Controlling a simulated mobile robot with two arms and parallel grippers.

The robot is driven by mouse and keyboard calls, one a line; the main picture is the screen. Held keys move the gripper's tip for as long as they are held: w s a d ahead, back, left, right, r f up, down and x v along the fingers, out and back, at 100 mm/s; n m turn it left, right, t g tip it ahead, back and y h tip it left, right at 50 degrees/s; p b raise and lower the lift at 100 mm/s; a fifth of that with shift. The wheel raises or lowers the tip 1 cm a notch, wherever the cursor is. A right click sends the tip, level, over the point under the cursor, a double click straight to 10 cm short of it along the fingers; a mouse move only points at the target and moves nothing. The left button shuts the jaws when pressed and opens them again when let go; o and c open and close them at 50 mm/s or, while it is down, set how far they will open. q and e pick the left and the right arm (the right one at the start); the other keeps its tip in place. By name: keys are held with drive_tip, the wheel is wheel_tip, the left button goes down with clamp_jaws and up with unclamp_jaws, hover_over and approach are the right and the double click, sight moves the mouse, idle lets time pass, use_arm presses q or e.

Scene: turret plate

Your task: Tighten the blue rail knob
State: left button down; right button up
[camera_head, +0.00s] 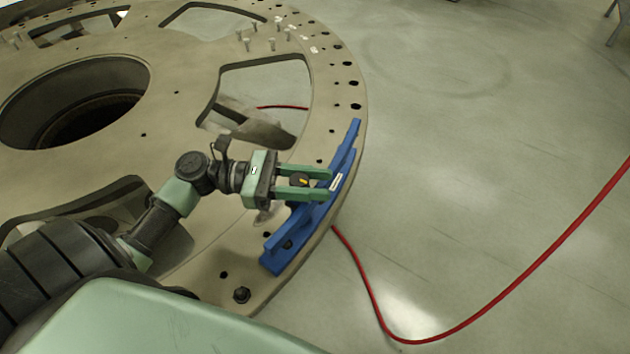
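A small dark knob with a yellow mark (300,181) shows at the rail's inner side. My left gripper (329,186) reaches over the rail from the left, its two green fingers apart. The knob shows between the fingers, behind their tips. I cannot tell whether the fingers touch it or are only around it. Part of the rail is hidden under the fingers. My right gripper is not in view.
The plate has large cut-outs and a round central opening (70,100). Several upright pins (272,43) stand at its far side.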

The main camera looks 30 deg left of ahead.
sight(303, 204)
use_arm(q)
drive_tip(key=shift+m+g, duration=0.3)
drive_tip(key=shift+g, duration=0.1)
drive_tip(key=m+g, duration=0.2)
drive_tip(key=g, duration=0.2)
drive_tip(key=s+m+g+h, duration=0.1)
drive_tip(key=m+g, duration=0.2)
drive_tip(key=g, duration=0.1)
drive_tip(key=shift+s+d+h, duration=0.1)
drive_tip(key=shift+s+h, duration=0.05)
drive_tip(key=shift+h, duration=0.15)
drive_tip(key=m+g, duration=0.1)
drive_tip(key=g, duration=0.1)
drive_tip(key=m+g, duration=0.2)
drive_tip(key=shift+s+y, duration=0.35)
drive_tip(key=shift+y, duration=0.05)
drive_tip(key=m+g+y+b, duration=0.1)
drive_tip(key=g+b, duration=0.1)
drive_tip(key=m+g+y+b, duration=0.1)
drive_tip(key=g+b, duration=0.1)
drive_tip(key=b, duration=0.1)
drive_tip(key=s+m+g+y+b, duration=0.1)
drive_tip(key=m+g+b, duration=0.1)
drive_tip(key=b, duration=0.1)
drive_tip(key=shift+a+f, duration=0.3)
drive_tip(key=shift+a, duration=0.05)
drive_tip(key=shift+s+r+m+g+y+b, duration=0.2)
drive_tip(key=shift+m+g+y+b, duration=0.3)
drive_tip(key=shift+b, duration=0.8)
